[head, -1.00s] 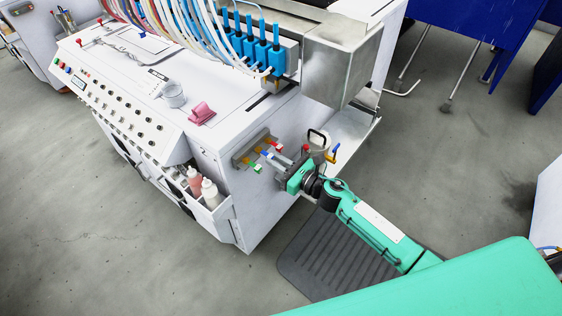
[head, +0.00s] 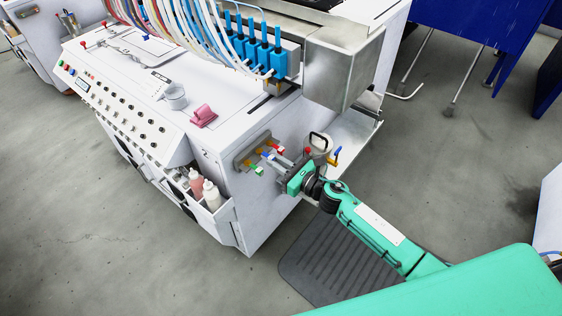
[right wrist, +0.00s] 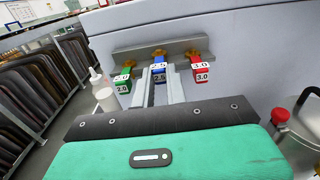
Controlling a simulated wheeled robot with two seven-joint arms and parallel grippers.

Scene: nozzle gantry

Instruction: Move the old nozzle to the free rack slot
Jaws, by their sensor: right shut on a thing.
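My right gripper (head: 272,157) is at the rack (head: 245,153) on the machine's end wall. In the right wrist view its two fingers are shut on the blue nozzle (right wrist: 158,73), labelled 2.5, at the middle of the rack (right wrist: 189,46). The green nozzle (right wrist: 122,79), labelled 2.0, hangs to its left, and the red nozzle (right wrist: 201,71), labelled 3.0, to its right. I cannot tell whether the blue nozzle is fully seated in its slot. No empty slot shows clearly. My left gripper is not in view.
A pale canister with a black handle (head: 319,144) stands on a metal shelf right of my gripper. Bottles (head: 211,193) sit in a side tray at the left. Blue valve blocks with hoses (head: 264,58) are above. A dark mat (head: 320,262) lies on the floor.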

